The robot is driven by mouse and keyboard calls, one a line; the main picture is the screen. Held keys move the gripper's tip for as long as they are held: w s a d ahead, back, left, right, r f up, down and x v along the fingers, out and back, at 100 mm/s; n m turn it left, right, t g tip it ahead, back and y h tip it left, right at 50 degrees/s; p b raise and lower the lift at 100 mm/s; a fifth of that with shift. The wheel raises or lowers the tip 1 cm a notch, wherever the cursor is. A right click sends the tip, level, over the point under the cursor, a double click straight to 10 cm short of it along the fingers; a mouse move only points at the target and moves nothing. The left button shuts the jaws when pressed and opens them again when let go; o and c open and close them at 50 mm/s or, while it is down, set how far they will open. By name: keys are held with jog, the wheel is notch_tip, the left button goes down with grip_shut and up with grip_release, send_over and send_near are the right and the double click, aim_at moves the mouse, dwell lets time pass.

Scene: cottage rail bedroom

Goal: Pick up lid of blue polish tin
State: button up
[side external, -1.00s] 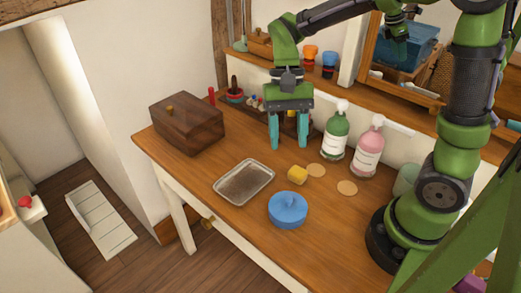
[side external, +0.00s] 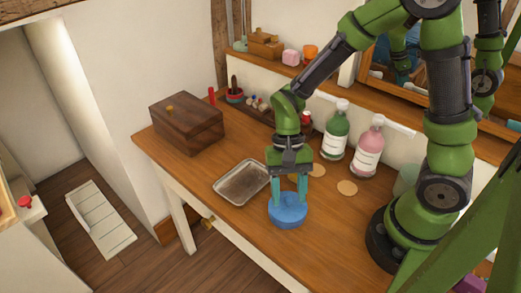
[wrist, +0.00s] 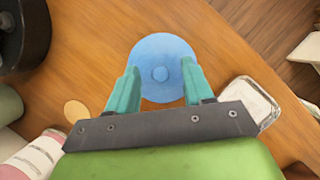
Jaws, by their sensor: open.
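The blue polish tin (side external: 288,215) stands on the wooden table, near its front edge. My gripper (side external: 289,200) is open and points straight down over the tin. Whether the fingertips touch the lid I cannot tell. The fingers hide part of the tin's top in the side view.
A metal tray (side external: 242,183) lies just left of the tin. A green bottle (side external: 336,137) and a pink bottle (side external: 367,152) stand behind, near cork discs (side external: 347,188). A dark wooden box (side external: 187,124) stands at the table's left end. The front right tabletop is clear.

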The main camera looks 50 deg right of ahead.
grip_shut()
dwell(0.3)
